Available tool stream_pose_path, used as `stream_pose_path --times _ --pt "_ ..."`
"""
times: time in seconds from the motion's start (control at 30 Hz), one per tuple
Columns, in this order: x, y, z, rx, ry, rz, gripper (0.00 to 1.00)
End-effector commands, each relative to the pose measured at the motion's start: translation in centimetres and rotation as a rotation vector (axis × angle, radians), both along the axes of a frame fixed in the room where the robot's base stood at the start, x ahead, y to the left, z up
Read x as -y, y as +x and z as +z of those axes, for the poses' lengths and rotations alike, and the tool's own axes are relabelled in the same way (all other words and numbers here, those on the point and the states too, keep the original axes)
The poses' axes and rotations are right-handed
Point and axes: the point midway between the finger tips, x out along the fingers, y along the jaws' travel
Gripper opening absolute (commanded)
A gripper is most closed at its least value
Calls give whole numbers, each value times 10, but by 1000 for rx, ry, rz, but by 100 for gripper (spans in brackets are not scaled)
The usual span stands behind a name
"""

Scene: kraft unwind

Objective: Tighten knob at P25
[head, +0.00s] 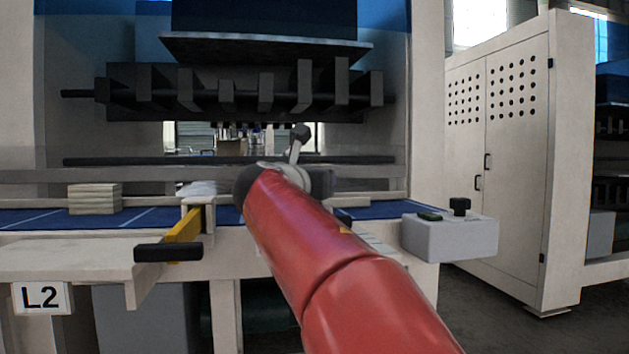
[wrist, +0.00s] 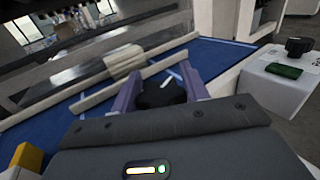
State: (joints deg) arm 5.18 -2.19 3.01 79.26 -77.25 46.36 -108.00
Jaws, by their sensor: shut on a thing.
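In the wrist view, my gripper (wrist: 158,88) has its two purple fingers on either side of a black round knob (wrist: 160,97). It is shut on this knob, and a short white mark shows at the knob's top. The knob sits over the blue bed of the machine; its base is hidden by the gripper body. In the head view my red arm covers the gripper and this knob. No P25 label can be read in either view.
A grey control box (head: 450,238) with a second black knob (head: 460,205) and a green button stands at the right. A stack of pale boards (head: 95,198) lies on the blue bed.

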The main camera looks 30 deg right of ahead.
Motion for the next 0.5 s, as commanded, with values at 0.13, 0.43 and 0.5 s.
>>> stream_pose_path --times 0.13,0.43,0.5 --pt "0 0 0 -1 1 -14 22" --pt "0 0 1 -1 1 -157 22" --pt "0 0 0 -3 0 -206 22"
